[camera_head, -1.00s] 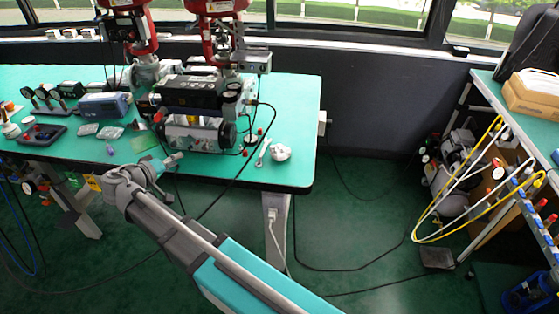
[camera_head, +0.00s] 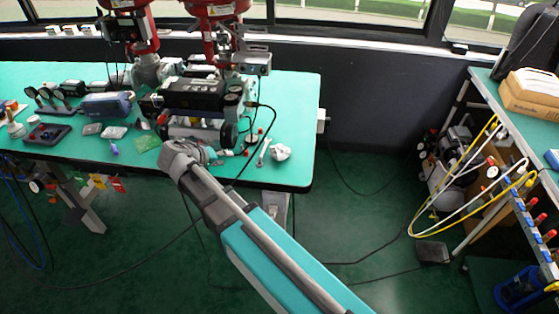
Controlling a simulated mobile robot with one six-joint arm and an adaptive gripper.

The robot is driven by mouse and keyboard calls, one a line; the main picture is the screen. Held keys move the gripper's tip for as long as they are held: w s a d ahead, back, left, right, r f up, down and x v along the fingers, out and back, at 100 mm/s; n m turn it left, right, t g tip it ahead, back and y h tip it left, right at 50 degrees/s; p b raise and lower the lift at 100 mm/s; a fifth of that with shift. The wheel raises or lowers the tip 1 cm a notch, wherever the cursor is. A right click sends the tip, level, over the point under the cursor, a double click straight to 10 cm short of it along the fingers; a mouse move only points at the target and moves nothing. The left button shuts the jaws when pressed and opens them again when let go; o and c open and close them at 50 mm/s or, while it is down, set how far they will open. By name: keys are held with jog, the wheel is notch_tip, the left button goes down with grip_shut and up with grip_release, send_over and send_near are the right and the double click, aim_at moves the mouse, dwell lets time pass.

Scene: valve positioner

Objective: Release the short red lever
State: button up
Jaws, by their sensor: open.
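The valve and positioner assembly (camera_head: 195,95) stands on the green-topped table, with a black cylinder and gauges at its right end. Small red spots (camera_head: 260,131) show at that right end; I cannot tell which one is the short red lever. My gripper (camera_head: 234,153) is at the end of my grey and teal arm, low in front of the assembly's right end. It is open, but its fingers are small and hard to make out. My wrist hides part of the assembly's lower front, and I cannot tell whether the gripper touches anything.
A whitish crumpled-looking object (camera_head: 280,152) lies near the table's right front corner. Gauges and small parts lie on the table (camera_head: 300,110) at left. A black cable hangs over the front edge. A shelf with a cardboard box (camera_head: 528,98) stands at right; the floor between is mostly clear.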

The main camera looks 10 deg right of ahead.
jog(key=s+d+g+y+p, duration=0.1)
jog(key=d, duration=0.3)
jog(key=s+d+g+y+p, duration=0.1)
jog(key=s+d+p, duration=0.1)
jog(key=d, duration=0.2)
jog(key=s+d+m+g+y+p, duration=0.1)
jog(key=d+g+p, duration=0.1)
jog(key=d, duration=0.2)
jog(key=shift+s+r, duration=0.3)
jog(key=shift+r, duration=0.1)
jog(key=s+d+y+p, duration=0.1)
jog(key=d, duration=0.1)
jog(key=s+d+r+g+y+p, duration=0.1)
jog(key=s+d+p, duration=0.1)
jog(key=shift+d, duration=0.1)
jog(key=s+d+m+g+y, duration=0.1)
jog(key=s+d+y, duration=0.2)
jog(key=s+d, duration=0.1)
jog(key=shift+s+f, duration=0.35)
jog(key=shift+f, duration=0.1)
jog(key=shift+d, duration=0.2)
dwell(0.5)
